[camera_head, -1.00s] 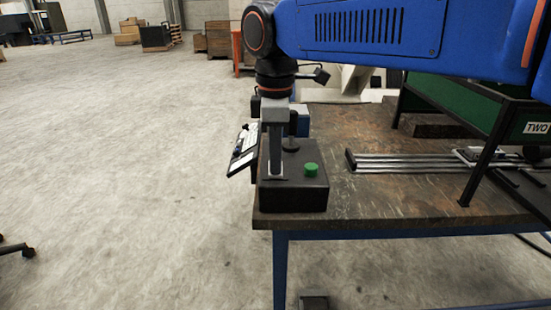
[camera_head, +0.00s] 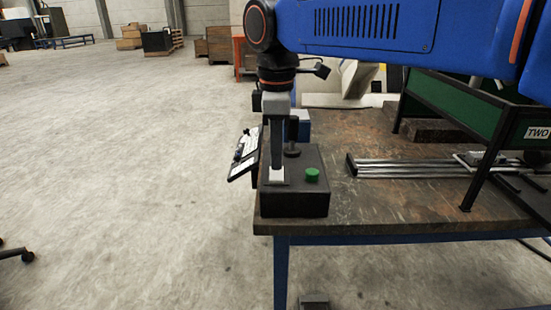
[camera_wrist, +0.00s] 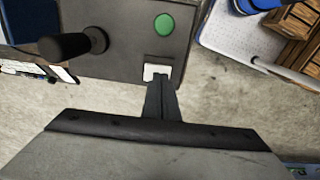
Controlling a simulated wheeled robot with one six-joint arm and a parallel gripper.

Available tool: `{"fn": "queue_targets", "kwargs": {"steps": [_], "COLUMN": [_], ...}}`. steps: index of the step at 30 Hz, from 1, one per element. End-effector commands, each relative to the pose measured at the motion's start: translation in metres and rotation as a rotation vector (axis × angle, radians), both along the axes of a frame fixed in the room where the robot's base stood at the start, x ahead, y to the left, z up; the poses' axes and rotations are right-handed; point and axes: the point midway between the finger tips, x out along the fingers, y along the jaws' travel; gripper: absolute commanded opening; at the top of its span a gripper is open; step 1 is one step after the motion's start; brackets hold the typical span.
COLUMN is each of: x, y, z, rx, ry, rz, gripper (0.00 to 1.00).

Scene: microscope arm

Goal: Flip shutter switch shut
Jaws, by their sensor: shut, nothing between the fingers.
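The shutter switch (camera_head: 276,176) is a small white rocker in a pale frame on top of a dark control box (camera_head: 295,203). It also shows in the wrist view (camera_wrist: 152,71) near the box's edge. My gripper (camera_head: 277,165) points down with its fingers together and nothing between them. In the wrist view its fingertips (camera_wrist: 161,77) are right at the switch and cover part of it. I cannot tell whether they touch it, or which way the rocker is tilted.
A green button (camera_head: 312,174) and an upright black lever (camera_head: 292,150) stand on the same box close to my gripper. A tilted panel (camera_head: 243,165) hangs at the table's left edge. Metal rails (camera_head: 410,168) and a green rack (camera_head: 470,112) are on the right.

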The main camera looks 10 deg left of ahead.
Motion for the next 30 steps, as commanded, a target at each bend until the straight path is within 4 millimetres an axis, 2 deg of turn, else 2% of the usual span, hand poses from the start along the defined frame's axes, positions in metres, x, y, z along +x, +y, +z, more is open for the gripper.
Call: {"fn": "queue_targets", "kwargs": {"steps": [12, 18, 24, 30], "x": [-0.014, -0.02, -0.023, -0.024], "y": [-0.008, -0.009, -0.01, -0.01], "z": [0.078, 0.109, 0.123, 0.126], "rx": [0.003, 0.002, 0.001, 0.0], "ry": [-0.002, -0.002, -0.001, 0.0], "rz": [-0.005, -0.005, -0.005, -0.005], "gripper": [0.0, 0.0, 0.0, 0.0]}}
